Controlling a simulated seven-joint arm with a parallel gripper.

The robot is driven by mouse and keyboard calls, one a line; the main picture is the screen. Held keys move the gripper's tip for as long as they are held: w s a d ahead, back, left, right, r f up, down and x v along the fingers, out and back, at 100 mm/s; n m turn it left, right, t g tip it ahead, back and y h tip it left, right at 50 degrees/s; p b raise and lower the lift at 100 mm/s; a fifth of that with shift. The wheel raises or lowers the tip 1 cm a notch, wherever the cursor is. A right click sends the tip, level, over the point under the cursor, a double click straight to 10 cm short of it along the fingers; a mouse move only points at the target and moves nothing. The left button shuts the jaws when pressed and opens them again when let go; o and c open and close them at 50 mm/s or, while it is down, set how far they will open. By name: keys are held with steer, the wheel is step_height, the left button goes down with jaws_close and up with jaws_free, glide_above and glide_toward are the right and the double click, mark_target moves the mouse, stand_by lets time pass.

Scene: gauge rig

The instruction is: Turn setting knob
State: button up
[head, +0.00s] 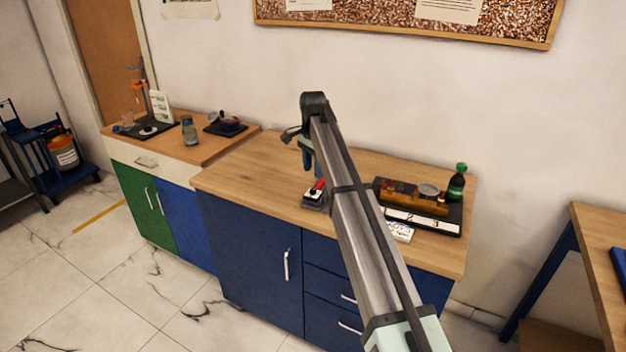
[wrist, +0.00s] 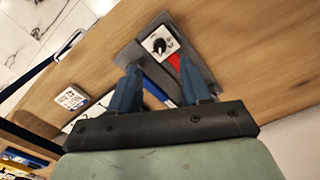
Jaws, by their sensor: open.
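The setting knob (wrist: 158,45) is a small black knob on a white face. It sits on a dark grey plate (wrist: 196,66) on the wooden counter, with a red piece beside it. In the head view the knob's unit (head: 314,197) is low and dark with a white and red top. My gripper (wrist: 160,66) is open, its two blue fingers apart and pointing toward the unit. The knob shows beyond the gap between the fingertips, with nothing held. In the head view my gripper (head: 308,164) hangs above the unit. I cannot tell the exact gap.
A white card (head: 401,232) lies by the counter's front edge. The counter left of the knob unit is clear.

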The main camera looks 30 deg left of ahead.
step_height(320, 180, up, 6)
steer(key=shift+r, duration=0.25)
stand_by(0.5)
steer(key=s+d+f+n+g, duration=0.2)
steer(key=s+d+f+n, duration=0.5)
steer(key=s+d+f, duration=0.3)
steer(key=s+d+f+n+g, duration=0.1)
steer(key=s+d+f+n, duration=0.55)
steer(key=d+f, duration=0.5)
steer(key=s+d+f+m+g, duration=0.1)
steer(key=s+d+f, duration=0.2)
steer(key=d+f, duration=0.5)
steer(key=s+d+f+m, duration=0.1)
steer(key=s+d+f, duration=0.2)
steer(key=d+f, duration=0.5)
steer(key=s+d+f+m+g, duration=0.1)
steer(key=s+d+f, duration=0.35)
steer(key=f, duration=0.65)
steer(key=s+d+f+m, duration=0.2)
steer(key=s+d+f, duration=0.3)
steer(key=s, duration=0.3)
steer(key=s+d+f+m+g, duration=0.1)
steer(key=s+d+f, duration=0.4)
steer(key=s+d, duration=0.2)
steer(key=s+d+f+m, duration=0.2)
steer(key=s+d+f, duration=0.3)
steer(key=s, duration=0.4)
steer(key=shift+s+d+f+m+g, duration=0.35)
steer(key=shift+d+f+g, duration=0.05)
steer(key=shift+f, duration=0.2)
